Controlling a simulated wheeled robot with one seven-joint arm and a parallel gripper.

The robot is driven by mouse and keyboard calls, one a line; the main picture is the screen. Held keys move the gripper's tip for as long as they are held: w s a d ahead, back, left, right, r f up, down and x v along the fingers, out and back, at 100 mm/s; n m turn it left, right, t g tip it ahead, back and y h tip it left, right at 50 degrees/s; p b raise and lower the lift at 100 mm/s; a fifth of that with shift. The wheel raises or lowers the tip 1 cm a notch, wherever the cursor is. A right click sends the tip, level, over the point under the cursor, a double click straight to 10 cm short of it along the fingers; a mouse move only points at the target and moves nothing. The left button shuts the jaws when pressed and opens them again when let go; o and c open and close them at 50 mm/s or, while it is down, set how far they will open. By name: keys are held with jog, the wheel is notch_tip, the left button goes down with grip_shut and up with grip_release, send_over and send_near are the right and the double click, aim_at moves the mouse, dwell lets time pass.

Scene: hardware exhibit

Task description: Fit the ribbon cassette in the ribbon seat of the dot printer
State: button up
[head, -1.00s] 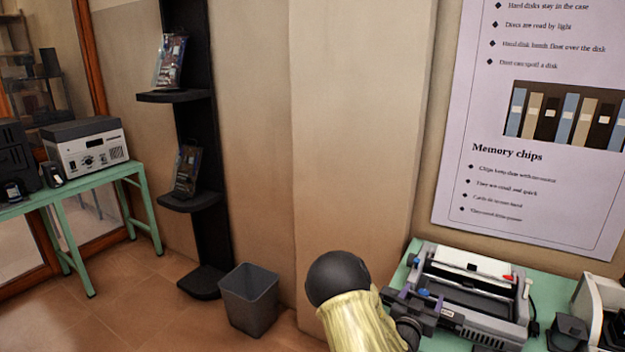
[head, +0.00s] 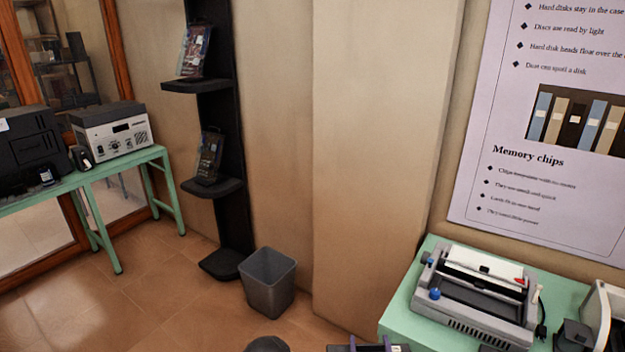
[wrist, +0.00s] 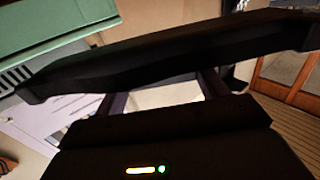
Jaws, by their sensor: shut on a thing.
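The ribbon cassette (wrist: 165,50) is a long black bar crossing the wrist view, slightly tilted. My gripper (wrist: 162,82), with dark purple fingers, is shut on it. In the head view only the tips of my gripper (head: 371,346) show at the bottom edge, left of the dot printer and lower in the picture; little of the cassette can be made out there. The dot printer (head: 492,327) is a light grey machine with blue knobs on the green table. Its ribbon seat (head: 482,287) appears as a dark channel across the open top, clear of my gripper.
The green table (head: 400,318) also holds a black and a white device at the right. A grey bin (head: 268,283) stands on the floor by the wall pillar. A black shelf stand (head: 232,225) and another green bench are at the left. Open floor lies in between.

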jog(key=shift+f, duration=0.15)
jog(key=shift+s+a+f, duration=0.1)
jog(key=shift+s+f, duration=0.2)
jog(key=s+f, duration=0.3)
jog(key=f, duration=0.1)
jog(key=shift+s+f, duration=0.35)
jog(key=shift+s, duration=0.05)
jog(key=shift+w, duration=0.1)
